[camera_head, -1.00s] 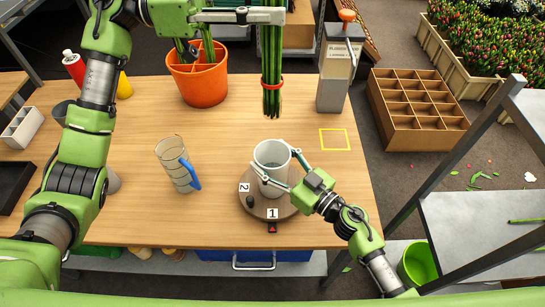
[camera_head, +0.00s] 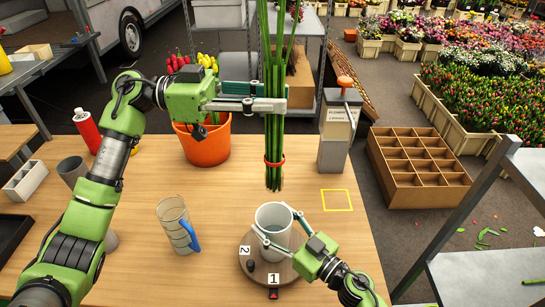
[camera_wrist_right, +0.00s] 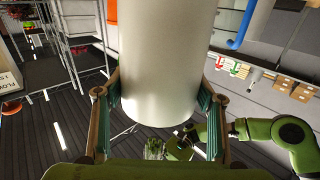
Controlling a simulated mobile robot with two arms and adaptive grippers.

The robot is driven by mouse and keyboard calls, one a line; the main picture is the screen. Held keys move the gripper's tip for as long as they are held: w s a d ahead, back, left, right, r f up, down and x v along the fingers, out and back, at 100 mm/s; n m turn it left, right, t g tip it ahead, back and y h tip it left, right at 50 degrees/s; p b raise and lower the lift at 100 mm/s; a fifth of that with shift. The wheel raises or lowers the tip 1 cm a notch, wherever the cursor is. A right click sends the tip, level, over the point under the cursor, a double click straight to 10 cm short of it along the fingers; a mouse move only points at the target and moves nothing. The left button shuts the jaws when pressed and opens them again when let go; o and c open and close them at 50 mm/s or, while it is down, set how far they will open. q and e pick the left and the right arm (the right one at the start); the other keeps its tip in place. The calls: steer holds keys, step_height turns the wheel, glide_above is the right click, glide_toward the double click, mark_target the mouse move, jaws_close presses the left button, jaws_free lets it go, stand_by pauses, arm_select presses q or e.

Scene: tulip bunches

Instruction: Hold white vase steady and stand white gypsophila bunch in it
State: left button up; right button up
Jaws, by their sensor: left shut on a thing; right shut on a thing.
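The white vase (camera_head: 273,222) stands upright on a round wooden turntable (camera_head: 252,265). My right gripper (camera_head: 281,232) is shut on it; in the right wrist view the vase (camera_wrist_right: 160,60) fills the space between the two fingers. My left gripper (camera_head: 268,104) is shut on a bunch of green stems (camera_head: 274,140) tied with a red band. The stems hang about upright, their cut ends just above and apart from the vase's rim in the picture. The bunch's flower heads are out of view above, so I cannot see their colour.
A clear jug with a blue handle (camera_head: 176,224) stands left of the turntable. An orange bucket (camera_head: 207,148) and a grey dispenser (camera_head: 337,130) stand at the back. A yellow outlined square (camera_head: 337,200) on the table is empty. Numbered tags sit at the turntable's front.

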mark_target(270, 126)
arm_select(q)
step_height(270, 126, down, 6)
steer(key=shift+s+r, duration=0.1)
step_height(270, 126, down, 20)
stand_by(1.8)
steer(key=shift+f, duration=0.5)
steer(key=o, duration=1.3)
